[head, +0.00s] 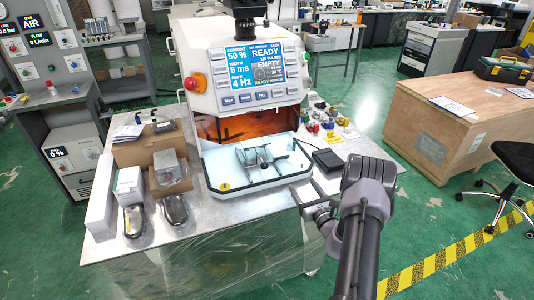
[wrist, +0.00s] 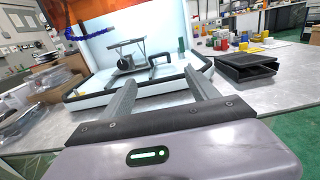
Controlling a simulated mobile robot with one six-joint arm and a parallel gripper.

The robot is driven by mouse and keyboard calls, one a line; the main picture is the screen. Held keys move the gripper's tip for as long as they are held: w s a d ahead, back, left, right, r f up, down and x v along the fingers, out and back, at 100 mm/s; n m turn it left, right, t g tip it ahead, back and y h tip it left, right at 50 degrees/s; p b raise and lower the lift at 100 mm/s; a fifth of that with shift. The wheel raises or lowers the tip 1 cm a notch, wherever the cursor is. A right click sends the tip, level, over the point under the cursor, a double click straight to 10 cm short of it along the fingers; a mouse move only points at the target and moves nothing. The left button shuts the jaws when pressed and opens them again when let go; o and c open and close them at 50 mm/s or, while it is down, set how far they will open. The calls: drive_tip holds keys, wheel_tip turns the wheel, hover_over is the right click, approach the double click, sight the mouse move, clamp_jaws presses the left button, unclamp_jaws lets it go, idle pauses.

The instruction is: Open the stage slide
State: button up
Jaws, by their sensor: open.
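The machine (head: 245,75) stands on the metal bench with its lower chamber showing amber inside. Its pale stage (head: 228,172) with a dark rim is at the chamber's front and carries a small grey metal fixture (head: 262,162). In the wrist view the stage (wrist: 92,88) and fixture (wrist: 125,62) lie beyond my fingers. A black bent bar (wrist: 162,60) stands on the stage, right of the fixture. My gripper (head: 304,186) is open and empty, at the stage's front right; its two fingers (wrist: 160,90) point toward the stage rim in the wrist view. Contact with the rim cannot be told.
A black tray (head: 328,160) and small coloured parts (head: 330,118) lie right of the stage. Cardboard boxes (head: 150,145) and two handheld devices (head: 174,209) stand on the left. Bare bench (head: 225,225) shows in front. A wooden crate (head: 450,120) stands farther right.

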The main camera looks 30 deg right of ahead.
drive_tip(key=b+x, duration=0.4)
drive_tip(key=x, duration=1.1)
drive_tip(key=shift+a, duration=0.1)
drive_tip(key=shift+w, duration=0.7)
drive_tip(key=shift+r, duration=0.1)
